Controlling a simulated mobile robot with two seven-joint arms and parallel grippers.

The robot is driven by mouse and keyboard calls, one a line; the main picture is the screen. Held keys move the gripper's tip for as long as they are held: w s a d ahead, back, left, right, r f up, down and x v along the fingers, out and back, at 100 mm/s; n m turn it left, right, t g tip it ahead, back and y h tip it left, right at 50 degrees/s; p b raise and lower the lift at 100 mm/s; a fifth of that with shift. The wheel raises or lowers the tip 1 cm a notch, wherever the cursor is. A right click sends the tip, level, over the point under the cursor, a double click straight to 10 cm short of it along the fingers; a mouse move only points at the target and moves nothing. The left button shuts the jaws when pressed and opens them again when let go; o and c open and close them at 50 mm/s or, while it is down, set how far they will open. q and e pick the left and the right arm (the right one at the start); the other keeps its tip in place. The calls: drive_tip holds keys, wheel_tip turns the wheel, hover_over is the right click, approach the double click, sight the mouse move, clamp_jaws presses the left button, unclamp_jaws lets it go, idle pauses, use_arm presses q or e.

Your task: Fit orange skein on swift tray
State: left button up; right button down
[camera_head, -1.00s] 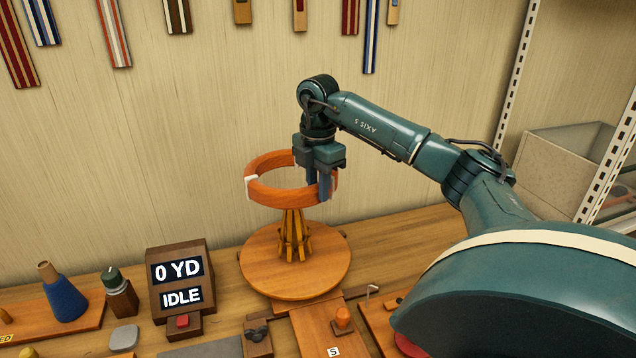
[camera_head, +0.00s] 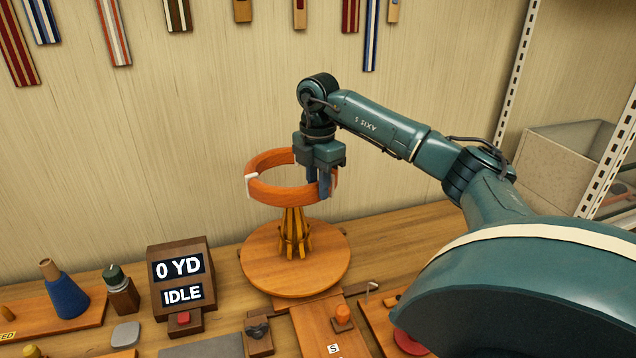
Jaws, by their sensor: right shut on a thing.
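The orange skein (camera_head: 268,193) is a ring with pale ties, held level at the top of the wooden swift (camera_head: 294,234). The swift has yellowish-brown ribs and stands upright in the middle of the round wooden swift tray (camera_head: 268,277). My right gripper (camera_head: 325,187) points down and is shut on the right side of the ring. The ring's near side hides the swift's top, so I cannot tell whether the ring touches it. My left gripper is not in view.
A counter box (camera_head: 182,250) reading "0 YD" and "IDLE" stands left of the tray. A blue cone (camera_head: 66,297) and a dark green-topped bottle (camera_head: 119,289) stand further left. A board with an orange peg (camera_head: 342,314) lies in front. Shelving (camera_head: 506,90) rises at right.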

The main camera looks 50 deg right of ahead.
drive_tip(key=shift+f+b, duration=0.45)
drive_tip(key=shift+f, duration=1.15)
wheel_tip(320, 180, down, 10)
drive_tip(key=b, duration=0.6)
drive_tip(key=shift+f, duration=0.2)
idle(0.8)
